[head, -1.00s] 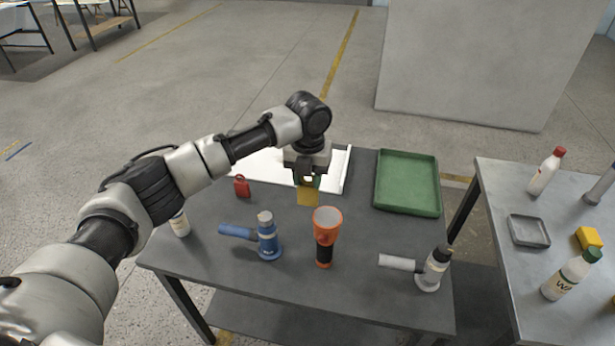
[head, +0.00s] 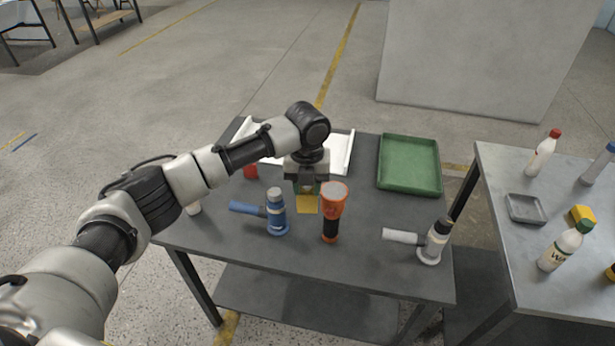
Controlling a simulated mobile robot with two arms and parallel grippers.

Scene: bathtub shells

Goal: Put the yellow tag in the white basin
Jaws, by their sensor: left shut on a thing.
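The yellow tag (head: 306,204) hangs below my left gripper (head: 306,189), which is shut on it. The tag is just left of the orange and black flashlight (head: 332,212); I cannot tell how far it is above the table. The white basin (head: 347,152) is at the back of the dark table, behind my left gripper. My left arm crosses in front of it and hides much of it. My right gripper is not in view.
A green tray (head: 409,190) lies right of the basin. A blue torch-like tool (head: 275,214) and a grey one (head: 434,243) stand near the front. A red item (head: 250,172) is partly behind my arm. A side table (head: 510,270) at right holds bottles.

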